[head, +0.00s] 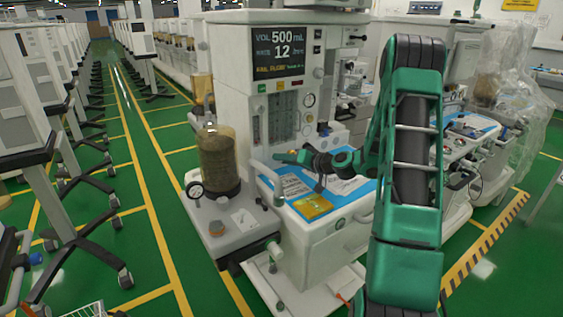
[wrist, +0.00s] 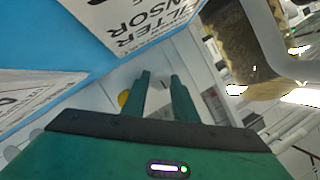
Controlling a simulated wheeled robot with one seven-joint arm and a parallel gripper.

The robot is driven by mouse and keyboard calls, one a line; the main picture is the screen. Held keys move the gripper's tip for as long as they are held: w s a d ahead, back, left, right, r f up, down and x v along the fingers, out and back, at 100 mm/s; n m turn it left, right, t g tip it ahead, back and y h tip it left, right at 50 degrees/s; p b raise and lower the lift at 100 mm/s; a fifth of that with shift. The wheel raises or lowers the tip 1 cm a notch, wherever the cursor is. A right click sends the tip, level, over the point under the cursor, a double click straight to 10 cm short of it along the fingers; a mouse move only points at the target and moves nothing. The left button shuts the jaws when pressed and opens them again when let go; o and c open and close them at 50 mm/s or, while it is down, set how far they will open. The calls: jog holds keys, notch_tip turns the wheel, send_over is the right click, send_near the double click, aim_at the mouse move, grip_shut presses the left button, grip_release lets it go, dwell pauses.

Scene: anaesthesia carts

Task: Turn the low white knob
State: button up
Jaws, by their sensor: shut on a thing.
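My gripper (head: 281,157) reaches in from the right, low in front of the pale cart's upright panel and just above its blue-topped work surface. In the wrist view my gripper (wrist: 160,77) has its two green fingers a small gap apart, shut on the low white knob. The knob is pale against a pale panel, and its outline and angle cannot be made out. In the head view the fingers and wrist hide it.
A brown-filled glass canister (head: 219,160) stands left of my gripper. The blue work surface (head: 335,205) with printed sheets and a yellow card lies below. A screen (head: 280,50) is above. More carts stand at right; the green floor aisle at left is clear.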

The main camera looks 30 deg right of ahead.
jog(key=shift+f+m+y, duration=0.15)
jog(key=shift+m+y, duration=0.15)
jog(key=shift+m, duration=0.1)
dwell(0.4)
jog(key=o, duration=0.8)
jog(key=shift+s+d+r, duration=0.2)
jog(key=shift+s+d, duration=0.1)
jog(key=shift+s, duration=0.2)
jog(key=v, duration=0.9)
jog(key=shift+s+f, duration=0.1)
jog(key=shift+s, duration=0.25)
